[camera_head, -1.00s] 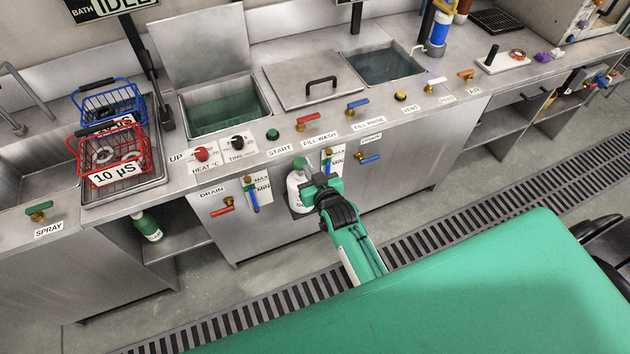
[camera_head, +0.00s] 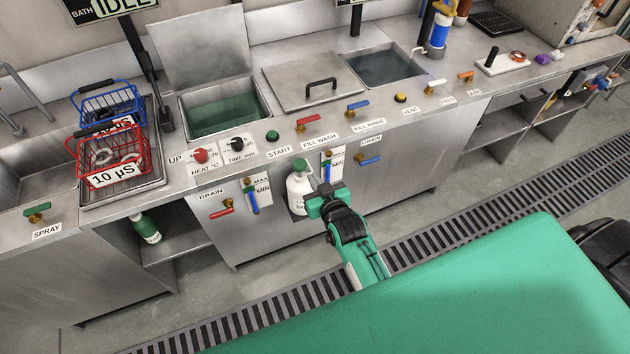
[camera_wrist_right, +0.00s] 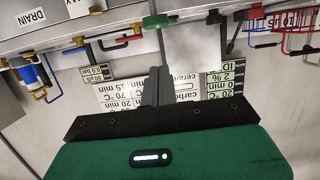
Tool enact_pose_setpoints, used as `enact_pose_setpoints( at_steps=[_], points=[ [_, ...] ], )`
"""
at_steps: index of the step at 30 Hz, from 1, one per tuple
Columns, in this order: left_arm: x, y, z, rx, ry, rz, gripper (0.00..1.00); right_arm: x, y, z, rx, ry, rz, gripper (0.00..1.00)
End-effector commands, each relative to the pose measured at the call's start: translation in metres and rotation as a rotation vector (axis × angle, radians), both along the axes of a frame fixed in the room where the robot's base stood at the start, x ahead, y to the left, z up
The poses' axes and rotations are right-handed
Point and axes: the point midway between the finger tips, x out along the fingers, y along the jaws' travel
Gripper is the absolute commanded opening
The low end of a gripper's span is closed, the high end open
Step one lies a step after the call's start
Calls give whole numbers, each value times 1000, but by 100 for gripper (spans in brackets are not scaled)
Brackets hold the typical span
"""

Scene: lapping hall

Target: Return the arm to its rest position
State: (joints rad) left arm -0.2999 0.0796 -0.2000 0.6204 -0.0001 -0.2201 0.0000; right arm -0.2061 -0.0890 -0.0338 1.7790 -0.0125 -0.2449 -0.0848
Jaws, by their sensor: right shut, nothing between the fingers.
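My right gripper (camera_head: 316,200) is in front of the steel wash bench, near a white bottle with a green cap (camera_head: 299,186) that stands against the bench front. In the right wrist view the two dark fingers (camera_wrist_right: 158,87) are together, with nothing between them. My right arm reaches up from behind the green surface at the bottom of the head view. My left gripper does not show.
The steel bench (camera_head: 330,107) carries knobs and valve levers along its front edge. A red basket (camera_head: 112,163) and a blue basket (camera_head: 110,103) stand on a tray at left. A floor grating (camera_head: 290,302) runs below. Open floor lies between bench and grating.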

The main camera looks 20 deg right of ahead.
Motion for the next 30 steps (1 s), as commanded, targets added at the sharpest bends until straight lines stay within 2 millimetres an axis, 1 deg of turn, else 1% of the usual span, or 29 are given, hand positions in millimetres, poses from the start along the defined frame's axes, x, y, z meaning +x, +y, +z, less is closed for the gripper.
enact_pose_setpoints(
  at_steps=[11, 14, 17, 18, 20, 21, 23, 24, 26, 27, 29, 30],
  points=[
    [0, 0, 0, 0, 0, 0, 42, 0, 0, -1, 0, 2, 0, 0],
    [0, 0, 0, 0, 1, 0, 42, -4, 2, -18, -2, 32, 7, 0],
    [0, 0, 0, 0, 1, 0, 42, -15, 8, -62, -7, 111, 25, 0],
    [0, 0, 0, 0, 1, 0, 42, -22, 10, -86, -10, 155, 35, 0],
    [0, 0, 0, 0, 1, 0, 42, -39, 13, -127, -17, 232, 49, 0],
    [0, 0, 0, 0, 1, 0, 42, -52, 15, -156, -20, 287, 59, 0],
    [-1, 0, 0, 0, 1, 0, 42, -75, 17, -197, -28, 366, 73, 0],
    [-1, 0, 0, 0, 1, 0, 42, -92, 17, -223, -33, 420, 82, 0],
    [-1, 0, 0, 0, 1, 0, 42, -119, 16, -260, -42, 498, 94, 0],
    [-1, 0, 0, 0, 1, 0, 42, -139, 14, -283, -48, 551, 101, 0],
    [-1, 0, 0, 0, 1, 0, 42, -171, 11, -317, -60, 629, 112, 0],
    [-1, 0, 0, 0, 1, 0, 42, -194, 8, -338, -67, 682, 117, 0]
  ],
)
